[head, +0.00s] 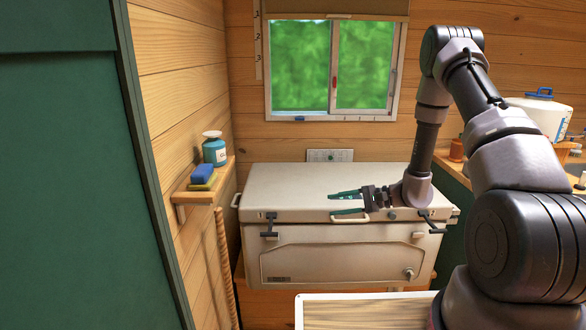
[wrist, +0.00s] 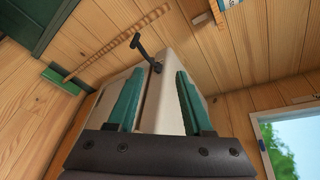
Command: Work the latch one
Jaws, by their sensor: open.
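A cream cool box (head: 345,262) with a closed lid (head: 300,183) stands below the window. A dark T-shaped latch (head: 270,234) sits at the front left of the lid seam. In the wrist view this latch (wrist: 140,46) stands out from the box edge, beyond the fingertips. I cannot tell whether either latch is fastened.
A wall shelf (head: 199,192) at left holds a blue sponge (head: 202,172) and a teal bottle (head: 214,150). A rope (head: 226,265) hangs below it. A green panel (head: 80,180) fills the far left. A pale-edged board (head: 365,312) lies in front. A counter with a white container (head: 545,112) is right.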

